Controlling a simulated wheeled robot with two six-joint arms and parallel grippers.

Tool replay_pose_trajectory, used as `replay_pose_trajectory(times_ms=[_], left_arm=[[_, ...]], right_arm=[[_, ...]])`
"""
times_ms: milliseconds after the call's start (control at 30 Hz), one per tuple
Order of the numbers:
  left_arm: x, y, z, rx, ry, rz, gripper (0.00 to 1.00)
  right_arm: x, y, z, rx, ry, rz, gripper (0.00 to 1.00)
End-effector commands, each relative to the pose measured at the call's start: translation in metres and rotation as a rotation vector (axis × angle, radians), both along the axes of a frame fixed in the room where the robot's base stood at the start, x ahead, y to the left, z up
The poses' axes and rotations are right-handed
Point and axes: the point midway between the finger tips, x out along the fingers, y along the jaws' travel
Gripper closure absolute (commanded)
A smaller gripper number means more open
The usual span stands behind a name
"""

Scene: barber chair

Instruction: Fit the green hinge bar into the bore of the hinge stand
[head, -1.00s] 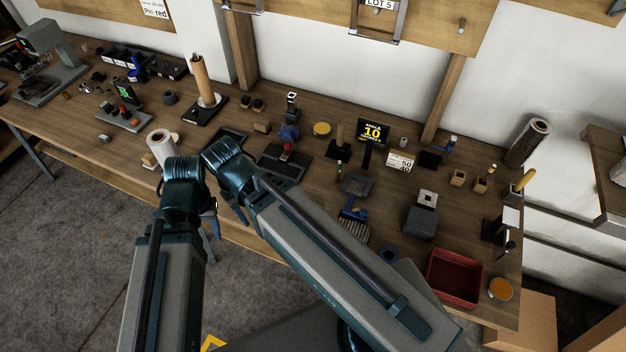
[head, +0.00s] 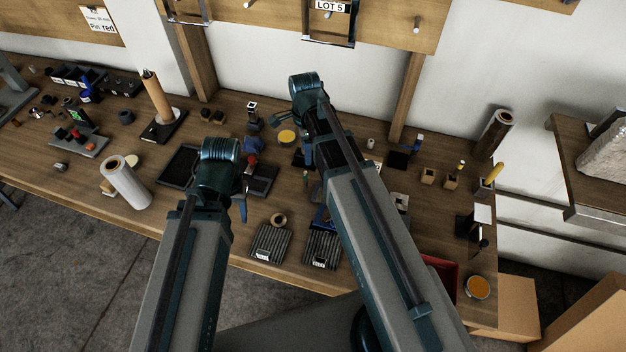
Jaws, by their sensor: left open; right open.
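My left gripper (head: 242,203) hangs over the front part of the bench, below its rounded wrist; its fingers are small and partly hidden. My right gripper (head: 308,152) is farther back over the middle of the bench, largely hidden by its own arm. Nothing shows held in either. A small, thin green piece (head: 306,178) stands just left of my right arm; it may be the green hinge bar, but it is too small to be sure. I cannot pick out the hinge stand or its bore; my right arm covers that part of the bench.
Two ribbed dark trays (head: 270,243) lie at the front edge, with a tan ring (head: 278,219) behind. A white roll (head: 126,182) is at left. A red bin (head: 441,272) is partly behind my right arm, near an orange-topped round container (head: 478,287). A wall rises behind the bench.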

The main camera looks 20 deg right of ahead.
Motion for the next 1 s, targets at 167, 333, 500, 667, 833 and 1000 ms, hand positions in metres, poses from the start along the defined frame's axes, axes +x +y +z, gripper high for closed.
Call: replay_pose_trajectory(times_ms=[167, 333, 500, 667, 833, 1000], left_arm=[[0.0, 0.0, -0.008, 0.0, 0.0, 0.0, 0.5], [0.0, 0.0, -0.027, 0.0, 0.0, 0.001, 0.5], [0.0, 0.0, -0.052, 0.0, 0.0, 0.001, 0.5], [0.0, 0.0, -0.075, 0.0, 0.0, 0.002, 0.5], [0.0, 0.0, -0.088, 0.0, 0.0, 0.002, 0.5], [0.0, 0.0, -0.086, 0.0, 0.0, 0.002, 0.5]], right_arm=[[0.0, 0.0, -0.008, 0.0, 0.0, 0.003, 0.45], [0.0, 0.001, -0.027, 0.0, 0.0, 0.004, 0.45], [-0.001, 0.001, -0.052, 0.0, 0.0, 0.005, 0.45], [-0.001, 0.001, -0.074, 0.0, 0.0, 0.005, 0.45], [-0.001, 0.001, -0.088, 0.0, 0.0, 0.005, 0.45], [-0.001, 0.001, -0.086, 0.0, 0.0, 0.005, 0.45]])
